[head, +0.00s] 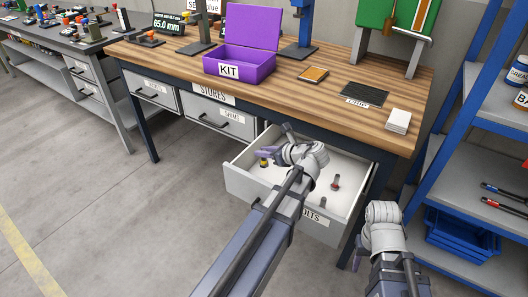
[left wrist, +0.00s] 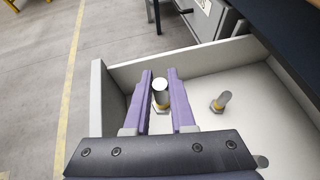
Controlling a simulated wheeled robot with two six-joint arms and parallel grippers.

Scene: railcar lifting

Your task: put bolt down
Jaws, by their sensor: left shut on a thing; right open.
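The open bolts drawer (head: 240,186) hangs out under the workbench, with pale walls and floor. My left gripper (head: 276,143) is over its left part. In the left wrist view my purple fingers (left wrist: 161,88) are shut on a bolt (left wrist: 160,94), a grey shank with a gold collar. The held bolt also shows in the head view (head: 263,162). I cannot tell whether it touches the drawer floor. Another bolt (left wrist: 221,102) stands in the drawer. Two bolts (head: 335,182) (head: 323,202) show in the head view.
On the wooden bench stand an open purple KIT box (head: 240,66), an orange-topped block (head: 313,75), a dark tray (head: 361,93) and white pads (head: 398,120). A shut drawer (head: 218,114) is to the left. A blue shelf rack (head: 450,175) stands right. The drawer floor has free room.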

